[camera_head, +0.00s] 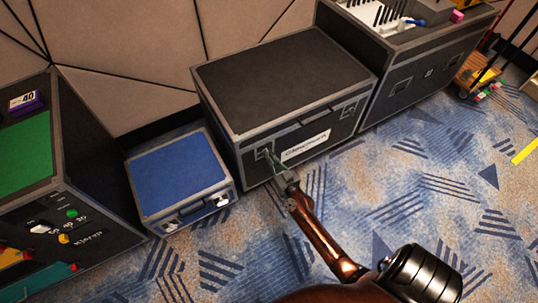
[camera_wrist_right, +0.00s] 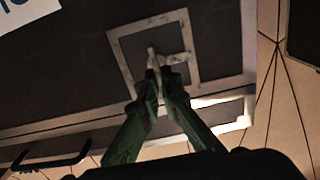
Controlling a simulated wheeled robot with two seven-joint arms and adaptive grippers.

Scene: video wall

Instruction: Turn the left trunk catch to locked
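The black trunk (camera_head: 285,80) with grey metal edges stands against the wall, lid closed, with a white label (camera_head: 306,146) on its front. Its left catch (camera_head: 262,153) is on the front face, left of the label; the right catch (camera_head: 349,110) is near the other end. My right gripper (camera_head: 272,160) is at the left catch. In the right wrist view the catch's square metal frame (camera_wrist_right: 122,52) surrounds a small pale turning piece (camera_wrist_right: 177,57). The green fingers (camera_wrist_right: 159,74) are closed together on that piece and hide part of it. My left gripper is not in view.
A blue case (camera_head: 178,173) stands on the carpet left of the trunk. A dark case with a green top (camera_head: 25,148) is at far left. Another dark case (camera_head: 415,80) adjoins the trunk's right side. The carpet (camera_head: 430,185) in front is clear.

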